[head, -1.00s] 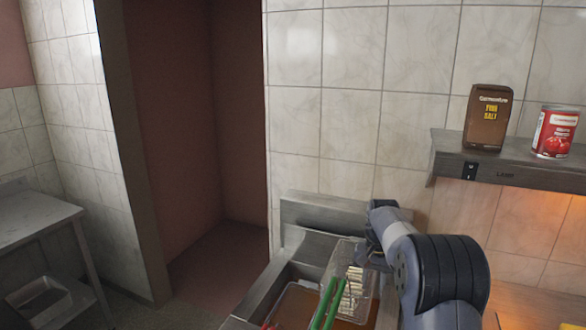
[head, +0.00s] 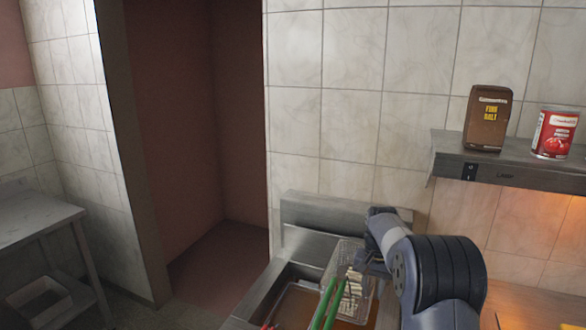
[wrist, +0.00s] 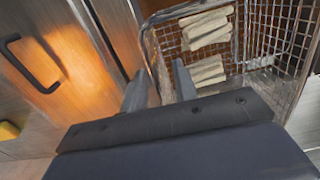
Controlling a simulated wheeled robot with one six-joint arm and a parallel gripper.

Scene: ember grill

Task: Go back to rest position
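My gripper (wrist: 160,82) is at the side of a wire basket (wrist: 288,75) in the wrist view. Its two fingers are spread apart, and the basket's edge shows between and beyond them. I cannot tell whether they touch it. Pale fries (wrist: 207,30) lie in several pieces inside the basket. In the head view my arm reaches down to the basket (head: 350,252) over the fryer, and its fingertips are hidden there.
Green handles (head: 327,305) stick up by the metal fryer well (head: 262,300). A shelf (head: 520,168) at right holds a brown box (head: 487,118) and a red can (head: 556,133). A steel table (head: 35,222) stands at left. A dark door handle (wrist: 32,65) shows in the wrist view.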

